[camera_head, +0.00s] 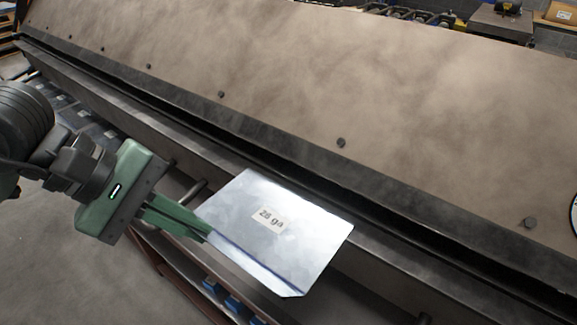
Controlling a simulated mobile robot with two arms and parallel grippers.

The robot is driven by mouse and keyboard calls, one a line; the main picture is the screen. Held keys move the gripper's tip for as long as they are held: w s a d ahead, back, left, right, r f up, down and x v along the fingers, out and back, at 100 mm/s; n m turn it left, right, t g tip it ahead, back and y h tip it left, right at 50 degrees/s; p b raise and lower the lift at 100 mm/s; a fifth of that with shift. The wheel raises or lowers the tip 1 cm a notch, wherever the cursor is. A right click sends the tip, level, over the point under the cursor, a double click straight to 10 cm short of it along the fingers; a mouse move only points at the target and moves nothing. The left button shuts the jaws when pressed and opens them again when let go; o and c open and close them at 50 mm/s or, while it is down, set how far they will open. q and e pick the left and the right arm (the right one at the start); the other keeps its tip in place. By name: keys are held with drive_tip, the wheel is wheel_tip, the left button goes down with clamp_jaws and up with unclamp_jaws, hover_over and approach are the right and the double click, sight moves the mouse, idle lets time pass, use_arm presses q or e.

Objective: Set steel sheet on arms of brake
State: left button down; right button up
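A shiny steel sheet (300,238) with a "26 ga" label (270,219) is held at its left edge by my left gripper (205,232). The green fingers look closed on that edge. The sheet lies over the front edge of the brake (400,95), its upper edge close to the dark slot (310,180) along the brake. One brake arm (189,194), a short rod, shows just left of the sheet. Whether the sheet touches the arms or hovers over them, I cannot tell. Any arm beneath the sheet is hidden. My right gripper is not in view.
The brake's broad brown top fills the back, with several dark bolts along its front. Below the front edge is a shelf with blue items (232,304). Grey floor (70,270) is clear at the lower left. A yellow box (560,12) stands at the far right.

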use_arm(q)
drive_tip(key=c, duration=1.6)
unclamp_jaws()
